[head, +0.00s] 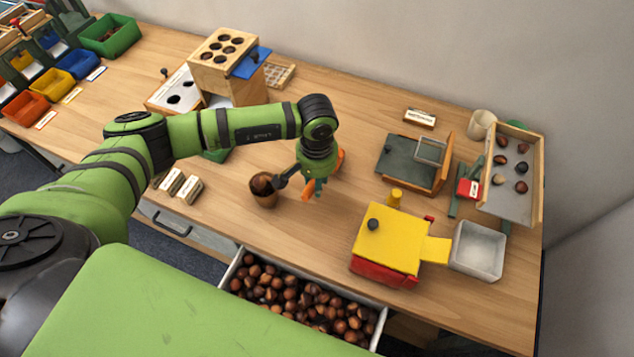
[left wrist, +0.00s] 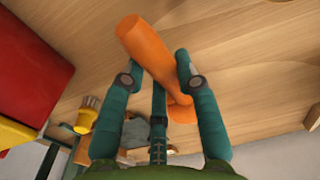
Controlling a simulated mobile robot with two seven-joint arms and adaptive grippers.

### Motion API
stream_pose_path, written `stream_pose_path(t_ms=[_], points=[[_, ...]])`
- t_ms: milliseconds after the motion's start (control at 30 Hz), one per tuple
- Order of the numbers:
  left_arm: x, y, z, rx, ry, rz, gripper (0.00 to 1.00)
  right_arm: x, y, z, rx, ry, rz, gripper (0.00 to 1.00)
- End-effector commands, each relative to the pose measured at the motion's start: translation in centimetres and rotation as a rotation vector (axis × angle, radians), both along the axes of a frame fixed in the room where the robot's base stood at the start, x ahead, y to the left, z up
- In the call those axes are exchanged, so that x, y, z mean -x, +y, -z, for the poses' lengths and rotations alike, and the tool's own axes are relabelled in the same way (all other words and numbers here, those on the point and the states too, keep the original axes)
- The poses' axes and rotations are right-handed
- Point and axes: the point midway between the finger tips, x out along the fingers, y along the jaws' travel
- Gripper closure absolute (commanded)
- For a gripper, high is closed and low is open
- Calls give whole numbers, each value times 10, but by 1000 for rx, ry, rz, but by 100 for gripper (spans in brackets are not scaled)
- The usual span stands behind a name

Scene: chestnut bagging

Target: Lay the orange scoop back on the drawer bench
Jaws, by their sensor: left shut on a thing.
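My left gripper (head: 317,190) hangs over the middle of the drawer bench (head: 350,125), pointing down. It is shut on the orange scoop (head: 307,192), whose orange parts show on both sides of the fingers in the head view. I cannot tell whether the scoop touches the bench top. A brown cup (head: 264,192) stands just left of the gripper. My right gripper is not in view.
The open drawer (head: 376,332) below is full of chestnuts. A yellow and red machine (head: 388,243) and a grey tray (head: 478,250) stand at right. A wooden block with holes (head: 226,68) stands behind. Bare wood lies between the gripper and the dark board (head: 408,164).

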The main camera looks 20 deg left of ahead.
Motion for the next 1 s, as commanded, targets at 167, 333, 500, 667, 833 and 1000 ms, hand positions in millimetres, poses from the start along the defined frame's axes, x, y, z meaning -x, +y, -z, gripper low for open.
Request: stream_pose_path(t_ms=[167,333,500,667,833,1000], points=[[1,-1,22,0,2,0,100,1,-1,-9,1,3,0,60],[1,-1,25,0,1,2,100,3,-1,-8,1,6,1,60],[1,-1,27,-1,0,1,100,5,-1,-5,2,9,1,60],[1,0,27,-1,1,1,45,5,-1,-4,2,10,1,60],[1,-1,27,-1,1,1,45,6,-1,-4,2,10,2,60],[1,-1,26,-1,1,0,45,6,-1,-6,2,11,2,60]])
